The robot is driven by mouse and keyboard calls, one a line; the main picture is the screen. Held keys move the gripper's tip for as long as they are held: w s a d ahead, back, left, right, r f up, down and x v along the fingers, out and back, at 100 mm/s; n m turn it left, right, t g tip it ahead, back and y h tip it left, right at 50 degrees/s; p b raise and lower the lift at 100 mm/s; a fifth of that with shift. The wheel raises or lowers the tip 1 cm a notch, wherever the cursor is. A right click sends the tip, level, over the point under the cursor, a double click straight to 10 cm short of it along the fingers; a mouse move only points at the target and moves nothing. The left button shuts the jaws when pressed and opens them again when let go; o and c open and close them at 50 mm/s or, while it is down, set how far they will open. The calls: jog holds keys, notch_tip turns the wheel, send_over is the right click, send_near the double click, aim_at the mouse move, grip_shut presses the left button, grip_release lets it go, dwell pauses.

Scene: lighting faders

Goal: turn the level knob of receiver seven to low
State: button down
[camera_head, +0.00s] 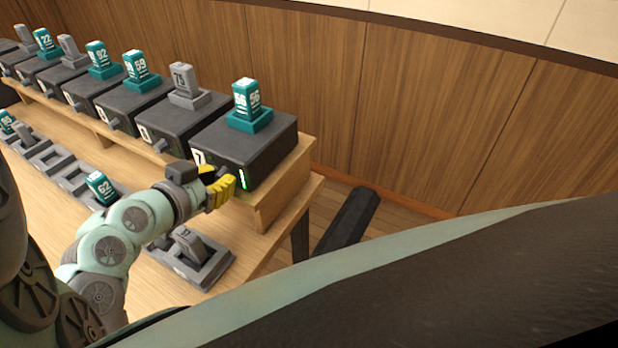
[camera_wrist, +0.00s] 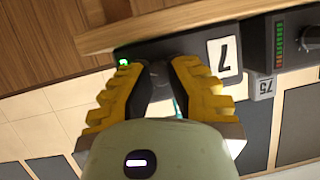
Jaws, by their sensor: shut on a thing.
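Receiver seven (camera_head: 262,153) is a dark box at the near right end of the raised shelf, with a white "7" label (camera_wrist: 224,57) on its front. A small green light (camera_wrist: 123,62) glows beside the knob in the wrist view, and a lit green strip shows on the front in the head view. My gripper (camera_head: 221,187) is at this front face. In the wrist view its yellow fingers (camera_wrist: 157,78) are closed on either side of the dark level knob (camera_wrist: 157,69). The knob is mostly hidden in the head view, and its pointer cannot be read.
A teal "56" unit (camera_head: 248,106) stands on receiver seven. The neighbouring receiver (camera_head: 180,124) carries a grey "75" unit (camera_head: 184,79); its green-orange light bar (camera_wrist: 279,40) shows in the wrist view. Grey trays (camera_head: 203,262) and a teal "62" unit (camera_head: 101,188) lie on the lower desk.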

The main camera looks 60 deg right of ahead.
jog(key=shift+r+g+b, duration=0.1)
jog(key=shift+g+b, duration=0.2)
jog(key=shift+b, duration=0.15)
jog(key=shift+r+n+b, duration=0.1)
jog(key=shift+n+b, duration=0.25)
jog(key=shift+n, duration=0.25)
jog(key=shift+w+r+n+g, duration=0.1)
jog(key=shift+w+n+g, duration=0.05)
jog(key=shift+n+g, duration=0.5)
jog(key=shift+n+g+h+p, duration=0.4)
jog(key=shift+n+g, duration=0.55)
jog(key=shift+n, duration=0.3)
jog(key=shift+n+g, duration=0.4)
jog(key=shift+n, duration=0.2)
jog(key=shift+f, duration=0.2)
jog(key=c, duration=1.1)
grip_release()
jog(key=shift+w+d, duration=0.1)
jog(key=shift+c, duration=0.2)
jog(key=o, duration=0.3)
